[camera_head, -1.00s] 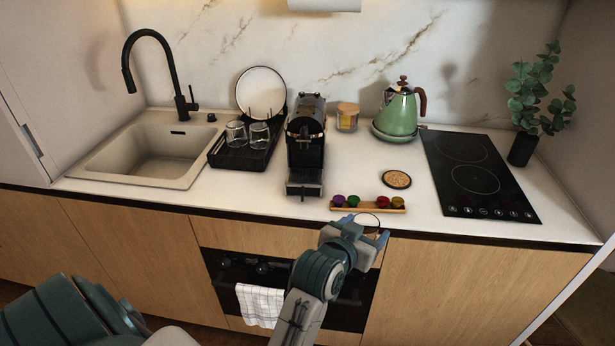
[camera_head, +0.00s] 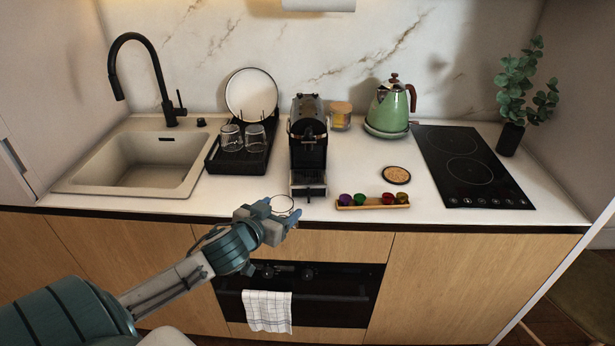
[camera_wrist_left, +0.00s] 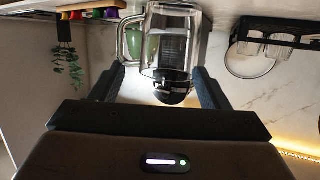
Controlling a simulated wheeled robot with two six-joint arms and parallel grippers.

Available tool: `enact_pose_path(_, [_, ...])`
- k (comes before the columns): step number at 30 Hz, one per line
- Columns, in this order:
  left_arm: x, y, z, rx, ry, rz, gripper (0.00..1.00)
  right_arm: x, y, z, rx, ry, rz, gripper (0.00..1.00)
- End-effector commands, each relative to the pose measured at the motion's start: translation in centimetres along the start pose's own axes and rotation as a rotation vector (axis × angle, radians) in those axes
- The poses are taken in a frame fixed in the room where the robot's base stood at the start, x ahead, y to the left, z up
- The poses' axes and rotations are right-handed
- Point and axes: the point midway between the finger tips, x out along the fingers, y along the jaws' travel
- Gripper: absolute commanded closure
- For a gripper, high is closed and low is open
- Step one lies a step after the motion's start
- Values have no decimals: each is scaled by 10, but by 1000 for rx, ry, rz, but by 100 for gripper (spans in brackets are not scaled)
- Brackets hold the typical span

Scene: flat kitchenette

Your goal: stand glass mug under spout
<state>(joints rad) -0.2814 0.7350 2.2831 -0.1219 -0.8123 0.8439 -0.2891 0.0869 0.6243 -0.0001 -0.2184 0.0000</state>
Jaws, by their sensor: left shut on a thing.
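My left gripper (camera_head: 280,215) is shut on a clear glass mug (camera_head: 283,204), in front of the counter's front edge and a little below and left of the coffee machine. In the left wrist view the glass mug (camera_wrist_left: 163,45) sits between the two dark fingers (camera_wrist_left: 162,88), its handle on the left. The black coffee machine (camera_head: 308,140) stands on the counter, with its drip tray (camera_head: 308,184) at the front. The spout is too small to make out. The machine shows through the glass in the left wrist view. My right gripper is not in view.
A wooden capsule holder (camera_head: 373,201) lies right of the drip tray, with a round cork coaster (camera_head: 396,175) behind it. A black rack (camera_head: 237,166) with two glasses stands left of the machine. A green kettle (camera_head: 388,112) and black hob (camera_head: 470,170) are at right.

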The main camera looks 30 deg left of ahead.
Motion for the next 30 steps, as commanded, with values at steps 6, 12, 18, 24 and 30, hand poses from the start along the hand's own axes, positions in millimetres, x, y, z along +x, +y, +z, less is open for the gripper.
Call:
enact_pose_path(6, [-5, -22, -18, 10, -1, 28, 56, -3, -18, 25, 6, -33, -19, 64])
enact_pose_path(12, [-7, -29, -27, 0, -5, 48, 56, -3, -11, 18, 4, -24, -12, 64])
enact_pose_path(18, [2, -31, -32, -10, -4, 47, 56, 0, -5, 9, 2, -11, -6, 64])
enact_pose_path(24, [29, -28, -42, -16, -1, 50, 56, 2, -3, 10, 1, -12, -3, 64])
enact_pose_path(30, [62, -26, -54, -17, -3, 50, 56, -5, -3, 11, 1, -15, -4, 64])
